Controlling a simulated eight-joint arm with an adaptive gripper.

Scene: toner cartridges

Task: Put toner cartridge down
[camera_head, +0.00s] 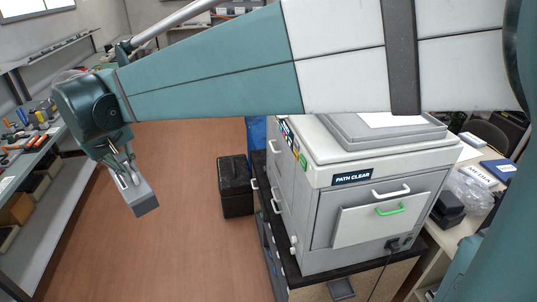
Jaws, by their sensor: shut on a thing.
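A grey toner cartridge (141,196) hangs tilted below my gripper (128,178) at the left of the head view. My gripper is shut on its upper end. The cartridge appears in front of the brown floor, just right of the shelving, with no surface visibly touching it. My teal and white arm stretches across the top of the view and hides part of the room behind it.
A shelf unit (45,208) with tools and small boxes stands at the left. A large grey printer (370,200) labelled PATH CLEAR stands on a dark-topped cabinet at the right. A black bin (236,187) stands on the floor beside it. The floor (190,240) between is clear.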

